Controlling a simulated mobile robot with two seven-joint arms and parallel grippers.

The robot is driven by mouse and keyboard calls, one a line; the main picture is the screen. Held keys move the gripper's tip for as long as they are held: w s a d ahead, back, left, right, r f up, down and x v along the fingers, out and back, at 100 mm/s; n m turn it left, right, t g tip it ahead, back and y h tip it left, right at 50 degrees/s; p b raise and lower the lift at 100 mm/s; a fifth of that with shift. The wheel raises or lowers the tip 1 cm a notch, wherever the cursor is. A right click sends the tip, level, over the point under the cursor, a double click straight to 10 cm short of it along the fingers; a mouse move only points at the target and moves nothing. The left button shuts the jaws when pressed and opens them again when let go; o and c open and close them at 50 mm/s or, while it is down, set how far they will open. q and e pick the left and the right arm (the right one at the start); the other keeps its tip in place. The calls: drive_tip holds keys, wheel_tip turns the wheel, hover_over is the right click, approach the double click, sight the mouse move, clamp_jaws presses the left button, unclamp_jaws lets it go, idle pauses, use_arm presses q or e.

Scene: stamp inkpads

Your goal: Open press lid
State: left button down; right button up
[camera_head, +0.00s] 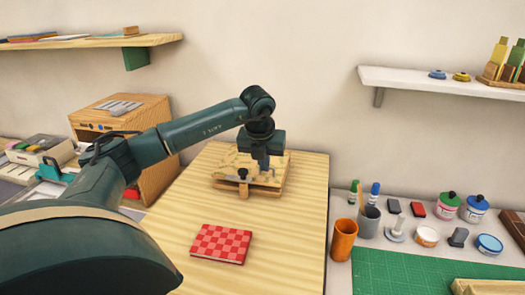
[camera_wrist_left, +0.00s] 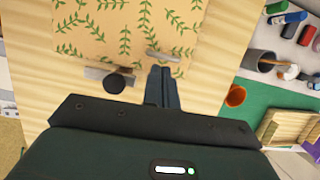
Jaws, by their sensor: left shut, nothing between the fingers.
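The press (camera_head: 232,183) is a low wooden block on the light wood table. Its lid (camera_head: 228,160) lies flat on top; in the left wrist view the lid (camera_wrist_left: 95,25) shows a green leaf pattern. A small grey bar (camera_wrist_left: 165,55) is near the lid's front edge, and a black knob (camera_wrist_left: 114,83) sits at the front side. My left gripper (camera_head: 264,167) points down over the right front part of the press. In the left wrist view its fingers (camera_wrist_left: 160,70) are shut, empty, and just in front of the bar; contact cannot be told. My right gripper is not in view.
A red checkered book (camera_head: 221,244) lies on the table in front of the press. Right of the table are an orange cup (camera_head: 344,240), a grey cup (camera_head: 369,222), ink jars and a green mat (camera_head: 400,275). A wooden cabinet (camera_head: 155,112) stands at left behind my arm.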

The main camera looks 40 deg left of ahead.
use_arm(q)
drive_tip(key=shift+x, duration=1.3)
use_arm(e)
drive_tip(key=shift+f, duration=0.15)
